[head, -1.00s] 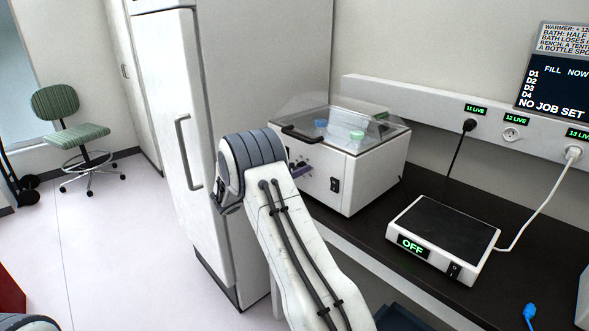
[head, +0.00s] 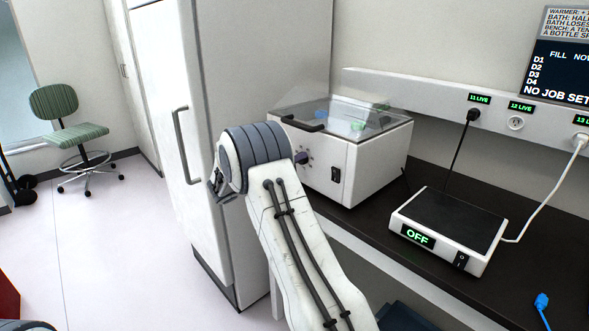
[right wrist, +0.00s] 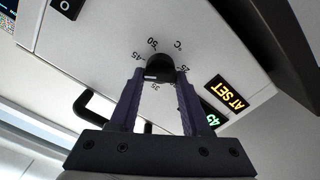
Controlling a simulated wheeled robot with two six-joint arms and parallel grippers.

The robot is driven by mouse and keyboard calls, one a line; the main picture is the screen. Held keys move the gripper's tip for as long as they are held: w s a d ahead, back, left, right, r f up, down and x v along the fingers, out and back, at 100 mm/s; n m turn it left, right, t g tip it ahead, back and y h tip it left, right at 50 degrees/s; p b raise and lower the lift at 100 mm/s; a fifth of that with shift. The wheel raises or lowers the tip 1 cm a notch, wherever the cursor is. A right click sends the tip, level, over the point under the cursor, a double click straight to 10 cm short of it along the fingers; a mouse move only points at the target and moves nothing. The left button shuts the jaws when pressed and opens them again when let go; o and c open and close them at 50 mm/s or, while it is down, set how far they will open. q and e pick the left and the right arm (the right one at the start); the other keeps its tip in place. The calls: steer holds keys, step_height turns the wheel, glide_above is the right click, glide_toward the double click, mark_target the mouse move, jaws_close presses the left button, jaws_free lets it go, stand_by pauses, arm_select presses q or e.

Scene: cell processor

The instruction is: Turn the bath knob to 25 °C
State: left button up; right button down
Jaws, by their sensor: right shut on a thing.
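The bath (head: 375,165) is a white box with a clear lid, standing on the dark bench beside the tall white cabinet. Its black bath knob (right wrist: 158,62) shows in the right wrist view, ringed by a printed °C scale with 25, 35, 45 and 50 readable. A pale mark shows on the knob, but its exact reading is unclear. My right gripper (right wrist: 158,75) has its two dark purple fingers closed on either side of the knob. In the head view my right arm hides part of the bath's front. My left gripper is not in view.
A lit yellow AT SET display (right wrist: 229,92) and a partly hidden green display (right wrist: 212,119) are on the bath's panel. A power switch (head: 336,174) is on its front. A warmer plate (head: 450,228) reading OFF stands to the right. The tall cabinet (head: 240,100) is close on the left.

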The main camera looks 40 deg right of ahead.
steer(key=m+p, duration=0.3)
steer(key=m, duration=0.9)
steer(key=m+p, duration=0.4)
steer(key=m, duration=0.8)
steer(key=f+m+p, duration=0.1)
steer(key=m+p, duration=0.3)
steer(key=m, duration=0.7)
steer(key=shift+s+f+m, duration=0.1)
steer(key=shift+s+m, duration=0.25)
steer(key=shift+m, duration=0.05)
steer(key=shift+c, duration=1.8)
jaws_free()
